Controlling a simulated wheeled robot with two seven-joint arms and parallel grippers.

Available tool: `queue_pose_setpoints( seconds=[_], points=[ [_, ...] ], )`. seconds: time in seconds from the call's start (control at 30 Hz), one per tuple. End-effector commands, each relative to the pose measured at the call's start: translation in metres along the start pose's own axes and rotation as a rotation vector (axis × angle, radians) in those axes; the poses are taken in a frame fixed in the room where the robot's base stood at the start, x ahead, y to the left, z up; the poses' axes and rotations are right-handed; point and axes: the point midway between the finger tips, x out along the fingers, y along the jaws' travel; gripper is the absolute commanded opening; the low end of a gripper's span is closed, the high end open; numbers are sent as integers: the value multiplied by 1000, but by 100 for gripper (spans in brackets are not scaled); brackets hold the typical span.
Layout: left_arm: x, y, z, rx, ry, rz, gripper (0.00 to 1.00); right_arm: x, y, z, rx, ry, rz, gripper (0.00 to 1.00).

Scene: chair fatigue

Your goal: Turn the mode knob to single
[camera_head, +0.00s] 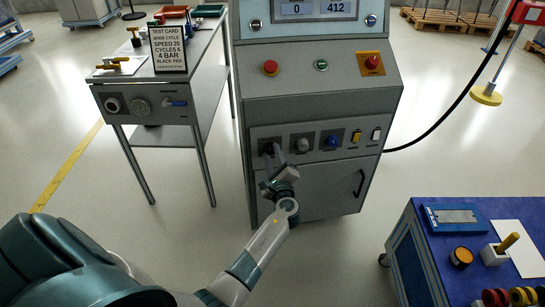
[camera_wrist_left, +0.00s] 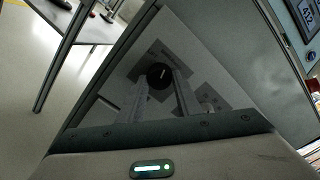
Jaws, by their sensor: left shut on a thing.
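A black round knob (camera_wrist_left: 159,73) with a pale pointer mark sits on the grey panel. It is the leftmost knob in the row on the machine's lower panel (camera_head: 343,138); its label is too small to read, so I take it as the mode knob. My left gripper (camera_head: 271,154) reaches it from the front and is shut on it. In the left wrist view one finger lies on each side of the knob. In the head view the fingers partly hide the knob. My right gripper is not in view.
Red buttons sit above.

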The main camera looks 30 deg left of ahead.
Motion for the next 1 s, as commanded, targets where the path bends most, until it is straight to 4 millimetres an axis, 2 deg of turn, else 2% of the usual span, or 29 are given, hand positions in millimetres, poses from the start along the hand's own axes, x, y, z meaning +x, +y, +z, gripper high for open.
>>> queue_pose_setpoints(
  seconds=[0.27,0.3,0.37,0.77,1.0],
  points=[
    [-1,1,-1,0,2,1,9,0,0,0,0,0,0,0],
    [-1,1,-1,0,2,1,38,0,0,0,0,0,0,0],
    [-1,1,-1,0,2,1,49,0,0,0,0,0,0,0],
    [-3,0,-1,1,1,0,49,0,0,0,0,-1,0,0],
    [-24,1,-1,1,2,1,49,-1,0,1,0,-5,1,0]
  ],
)
